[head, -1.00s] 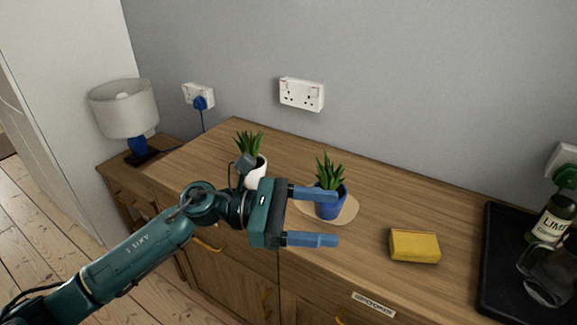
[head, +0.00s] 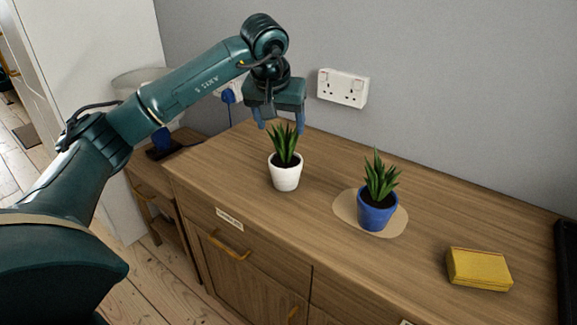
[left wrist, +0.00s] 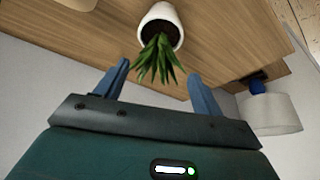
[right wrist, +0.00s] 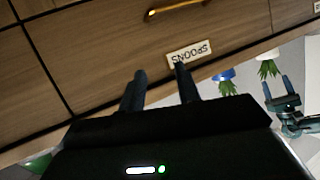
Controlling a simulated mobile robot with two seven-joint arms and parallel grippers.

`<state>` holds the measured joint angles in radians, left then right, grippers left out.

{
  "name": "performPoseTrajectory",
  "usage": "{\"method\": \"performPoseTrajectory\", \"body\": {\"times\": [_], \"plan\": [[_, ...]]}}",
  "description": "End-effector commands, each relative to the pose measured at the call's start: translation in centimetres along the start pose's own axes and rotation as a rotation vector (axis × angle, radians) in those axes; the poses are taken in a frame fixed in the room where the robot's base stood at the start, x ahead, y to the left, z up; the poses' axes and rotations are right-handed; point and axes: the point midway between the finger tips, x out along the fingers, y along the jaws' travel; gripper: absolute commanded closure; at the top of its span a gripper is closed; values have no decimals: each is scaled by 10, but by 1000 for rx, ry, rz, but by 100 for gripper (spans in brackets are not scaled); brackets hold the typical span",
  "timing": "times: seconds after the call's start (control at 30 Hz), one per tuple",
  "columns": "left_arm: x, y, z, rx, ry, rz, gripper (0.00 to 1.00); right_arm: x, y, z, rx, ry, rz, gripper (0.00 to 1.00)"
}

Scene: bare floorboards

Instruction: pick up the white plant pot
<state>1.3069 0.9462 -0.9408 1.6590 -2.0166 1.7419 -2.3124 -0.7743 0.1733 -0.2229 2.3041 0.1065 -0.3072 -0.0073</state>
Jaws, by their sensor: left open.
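The white plant pot (head: 286,178) stands upright on the wooden cabinet top, with a spiky green plant in it. It also shows in the left wrist view (left wrist: 159,12) and partly in the right wrist view (right wrist: 268,54). My left gripper (head: 279,123) is open above the pot, fingers pointing down, near the tips of the leaves. In the left wrist view the leaves reach in between the fingers (left wrist: 159,72). The gripper holds nothing. My right gripper (right wrist: 161,72) is open and empty, facing the cabinet front by the SPOONS label.
A blue pot (head: 376,217) with a similar plant stands on a tan mat (head: 347,209) right of the white pot. A yellow box (head: 480,269) lies further right. A wall socket (head: 343,88) is behind. The lamp (left wrist: 270,114) stands to the left on a lower table.

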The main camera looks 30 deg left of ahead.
Motion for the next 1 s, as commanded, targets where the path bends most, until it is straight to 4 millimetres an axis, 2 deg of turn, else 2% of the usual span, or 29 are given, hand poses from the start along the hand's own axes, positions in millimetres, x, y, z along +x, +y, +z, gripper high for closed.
{"method": "performPoseTrajectory", "body": {"times": [0.1,0.37,0.63,0.93,1.0], "plan": [[20,1,1,0,-3,1,32,-1,0,-3,-3,13,1,67],[40,2,-2,0,-3,3,32,-2,1,-3,-4,14,2,67],[77,2,-8,0,-2,4,32,-2,1,0,-5,11,4,67],[82,3,-8,1,0,4,32,-4,1,2,-4,5,5,67],[82,3,-8,1,0,4,37,-4,1,2,-4,5,5,67]]}}
